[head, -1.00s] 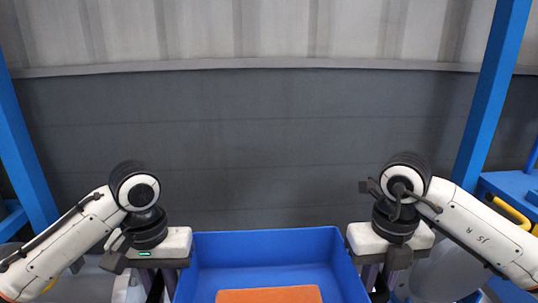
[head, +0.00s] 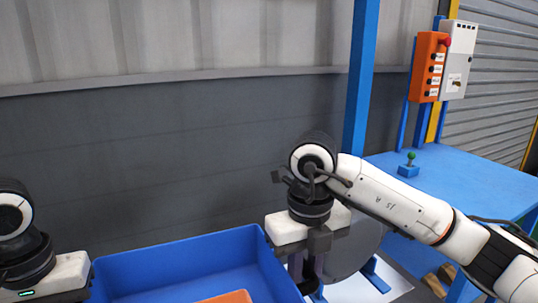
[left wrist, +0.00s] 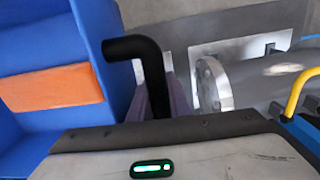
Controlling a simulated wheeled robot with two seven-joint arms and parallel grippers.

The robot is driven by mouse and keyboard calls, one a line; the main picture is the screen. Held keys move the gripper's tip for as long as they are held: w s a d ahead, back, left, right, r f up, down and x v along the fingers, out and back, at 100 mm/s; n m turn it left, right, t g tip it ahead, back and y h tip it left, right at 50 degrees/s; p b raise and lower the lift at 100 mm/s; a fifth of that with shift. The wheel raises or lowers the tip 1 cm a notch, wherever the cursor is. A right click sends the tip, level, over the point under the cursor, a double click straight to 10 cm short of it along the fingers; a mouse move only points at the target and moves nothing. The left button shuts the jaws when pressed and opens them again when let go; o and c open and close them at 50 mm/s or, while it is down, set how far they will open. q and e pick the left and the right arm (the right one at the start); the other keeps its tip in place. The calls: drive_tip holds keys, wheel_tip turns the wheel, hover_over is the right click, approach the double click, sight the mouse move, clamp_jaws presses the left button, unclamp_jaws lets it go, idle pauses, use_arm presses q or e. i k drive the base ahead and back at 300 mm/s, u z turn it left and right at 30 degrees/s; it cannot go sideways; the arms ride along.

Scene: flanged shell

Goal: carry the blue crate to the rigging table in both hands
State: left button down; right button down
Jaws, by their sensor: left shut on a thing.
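The blue crate (head: 180,265) is at the bottom of the head view, cut off by the lower edge. An orange block (head: 228,297) lies inside it. In the left wrist view the crate's wall (left wrist: 98,25) and the orange block (left wrist: 50,88) show at the left. A blue-topped table (head: 455,180) stands at the right of the head view.
A green-knobbed control (head: 410,167) sits on the table. An orange button box (head: 429,67) is mounted above. A blue post (head: 361,80) stands before the grey wall. A grey flanged shell (left wrist: 262,80) and a yellow handle (left wrist: 303,90) show in the left wrist view.

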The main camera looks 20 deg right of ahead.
sight(476, 180)
drive_tip(key=z, duration=0.45)
drive_tip(key=k, duration=1.05)
drive_tip(key=z, duration=1.55)
drive_tip(key=i, duration=1.15)
drive_tip(key=z, duration=0.7)
drive_tip(key=i, duration=2.2)
drive_tip(key=u, duration=0.6)
drive_tip(key=i, duration=0.7)
drive_tip(key=u, duration=1.5)
drive_tip(key=i, duration=0.75)
drive_tip(key=u, duration=0.7)
